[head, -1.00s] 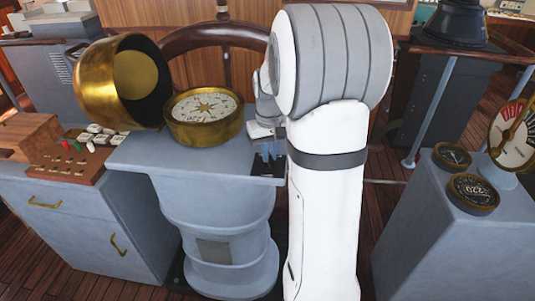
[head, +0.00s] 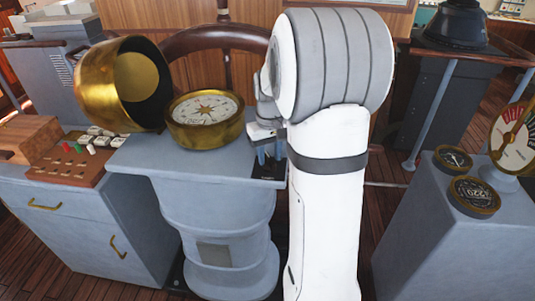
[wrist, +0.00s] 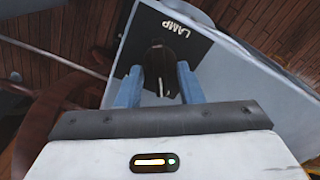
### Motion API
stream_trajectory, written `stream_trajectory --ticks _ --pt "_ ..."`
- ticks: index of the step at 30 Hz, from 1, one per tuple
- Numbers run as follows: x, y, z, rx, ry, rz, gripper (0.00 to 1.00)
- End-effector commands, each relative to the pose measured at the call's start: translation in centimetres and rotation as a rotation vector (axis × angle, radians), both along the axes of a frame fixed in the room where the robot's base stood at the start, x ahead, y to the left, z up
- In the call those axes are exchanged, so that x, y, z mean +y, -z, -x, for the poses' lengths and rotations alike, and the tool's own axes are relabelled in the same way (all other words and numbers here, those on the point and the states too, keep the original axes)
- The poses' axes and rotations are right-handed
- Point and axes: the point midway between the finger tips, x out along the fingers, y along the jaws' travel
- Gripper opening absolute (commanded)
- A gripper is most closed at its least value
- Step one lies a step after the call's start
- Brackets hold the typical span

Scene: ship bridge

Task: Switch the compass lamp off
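The compass (head: 204,120), a brass bowl with a white card, stands on a grey pedestal (head: 190,160). Its brass hood (head: 97,88) is tilted back to the left. A black plate (wrist: 190,42) lettered LAMP lies at the pedestal top's right edge; it also shows in the head view (head: 268,172). A dark switch knob (wrist: 157,58) stands on the plate. My gripper (wrist: 158,86) has its two blue fingers apart, on either side of the knob in the picture; contact cannot be told. In the head view my gripper (head: 269,154) is low over the plate. The lamp's state cannot be told.
A cabinet (head: 75,220) with a wooden switch board (head: 70,165) stands at the left. A wooden wheel (head: 215,37) rises behind the compass. A grey console (head: 440,225) with round dials stands at the right, past my arm.

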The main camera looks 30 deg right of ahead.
Motion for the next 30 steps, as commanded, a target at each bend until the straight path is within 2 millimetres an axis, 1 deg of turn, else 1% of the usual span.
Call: stream_trajectory --ticks 5,8,18,21,24,30 --pt "0.0 0.0 0.1 0.002 0.001 0.0 0.34" --pt "0.0 -0.7 0.0 0.001 0.001 0.0 0.34" --pt "0.0 -6.2 -0.1 -0.002 0.0 0.001 0.34" --pt "0.0 -7.2 -0.1 0.0 0.0 0.0 0.34" --pt "0.0 -7.7 -0.1 0.001 0.0 0.0 0.34" --pt "0.0 -7.8 -0.1 0.002 0.0 0.0 0.34"
